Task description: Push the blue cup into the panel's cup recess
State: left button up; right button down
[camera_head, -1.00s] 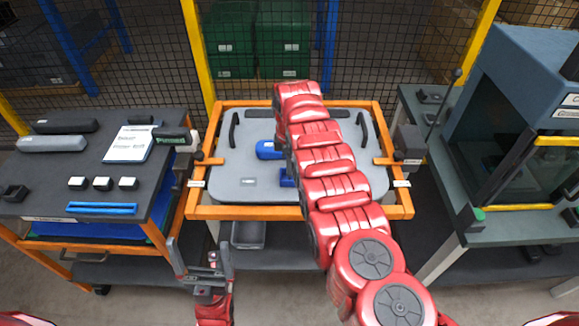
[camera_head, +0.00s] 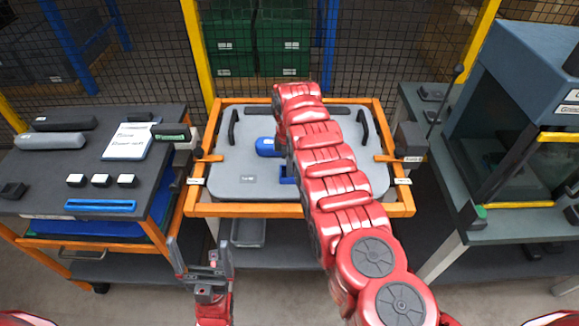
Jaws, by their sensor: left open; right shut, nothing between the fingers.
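The blue cup (camera_head: 267,147) is on the grey door panel (camera_head: 235,165), left of my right arm, which partly covers it. A second blue part (camera_head: 288,174) shows just below it, also partly behind the arm; I cannot tell whether it is the recess. My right arm reaches over the panel's middle, and its gripper is hidden behind the arm's far end. My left gripper (camera_head: 204,262) is open and empty, low in front of the panel's orange frame (camera_head: 250,210).
The left table (camera_head: 90,170) holds small white-topped blocks, a blue bar (camera_head: 100,206), dark handles and a paper sheet (camera_head: 129,141). A blue-grey machine (camera_head: 525,95) stands on the right bench. A grey bin (camera_head: 247,233) sits below the panel.

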jog(key=shift+f+b, duration=0.35)
jog(key=shift+f, duration=0.3)
jog(key=shift+r, duration=0.1)
jog(key=shift+r+p, duration=0.6)
jog(key=shift+p, duration=0.1)
notch_tip(320, 180, up, 4)
jog(key=p, duration=0.3)
jog(key=shift+p, duration=0.3)
jog(key=shift+r+p, duration=0.5)
jog(key=shift+r, duration=0.35)
